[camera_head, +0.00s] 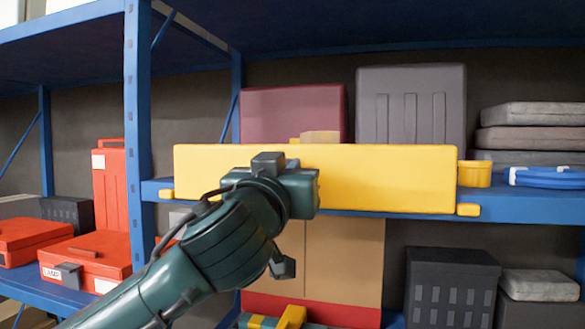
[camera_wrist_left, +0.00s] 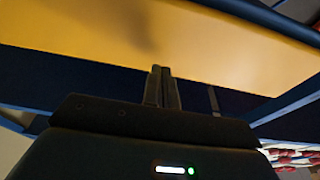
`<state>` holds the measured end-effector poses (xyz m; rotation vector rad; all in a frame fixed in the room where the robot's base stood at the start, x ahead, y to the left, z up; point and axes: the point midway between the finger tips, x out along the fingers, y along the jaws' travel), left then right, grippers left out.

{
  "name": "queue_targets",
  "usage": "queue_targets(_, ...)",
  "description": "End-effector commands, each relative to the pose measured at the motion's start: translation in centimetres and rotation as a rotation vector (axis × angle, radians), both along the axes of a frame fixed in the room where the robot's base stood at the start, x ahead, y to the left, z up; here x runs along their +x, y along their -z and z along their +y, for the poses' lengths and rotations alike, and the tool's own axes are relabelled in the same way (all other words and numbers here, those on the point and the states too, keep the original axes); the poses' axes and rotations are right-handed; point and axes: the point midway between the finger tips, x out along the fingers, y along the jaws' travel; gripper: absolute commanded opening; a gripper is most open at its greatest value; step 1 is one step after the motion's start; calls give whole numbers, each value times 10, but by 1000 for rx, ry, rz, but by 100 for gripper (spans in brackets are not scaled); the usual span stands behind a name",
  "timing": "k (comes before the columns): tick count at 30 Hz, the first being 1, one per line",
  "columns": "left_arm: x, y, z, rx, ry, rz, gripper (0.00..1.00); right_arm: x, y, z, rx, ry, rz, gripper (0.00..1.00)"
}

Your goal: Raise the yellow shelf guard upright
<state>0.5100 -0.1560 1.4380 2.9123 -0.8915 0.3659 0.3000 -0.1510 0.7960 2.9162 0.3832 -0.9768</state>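The yellow shelf guard (camera_head: 390,180) is a long board along the front edge of the blue middle shelf. Its broad face is towards me and looks upright or nearly so; a slight tilt cannot be told. Small yellow blocks sit at its lower ends. My left gripper (camera_head: 296,180) is in front of the guard, left of its middle, and its wrist hides the fingertips in the head view. In the left wrist view the fingers (camera_wrist_left: 162,84) are together with nothing between them, close to the guard's face (camera_wrist_left: 110,45); contact cannot be told. My right gripper is out of view.
Behind the guard stand a maroon box (camera_head: 290,110) and a grey case (camera_head: 410,105). A yellow round container (camera_head: 474,174) and a blue coil (camera_head: 545,177) are to its right. A blue post (camera_head: 138,120) rises at left, beside red cases (camera_head: 95,255).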

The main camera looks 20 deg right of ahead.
Motion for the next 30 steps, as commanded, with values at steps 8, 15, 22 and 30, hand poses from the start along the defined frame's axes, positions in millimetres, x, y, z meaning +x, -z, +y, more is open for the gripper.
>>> queue_targets(8,-28,3,19,-1,1,1,0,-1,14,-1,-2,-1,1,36)
queue_targets(15,-52,3,35,-1,2,-1,0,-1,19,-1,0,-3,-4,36)
queue_targets(22,-73,2,49,-1,2,-1,0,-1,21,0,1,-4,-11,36)
queue_targets(30,-77,1,53,1,0,0,0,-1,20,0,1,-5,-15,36)
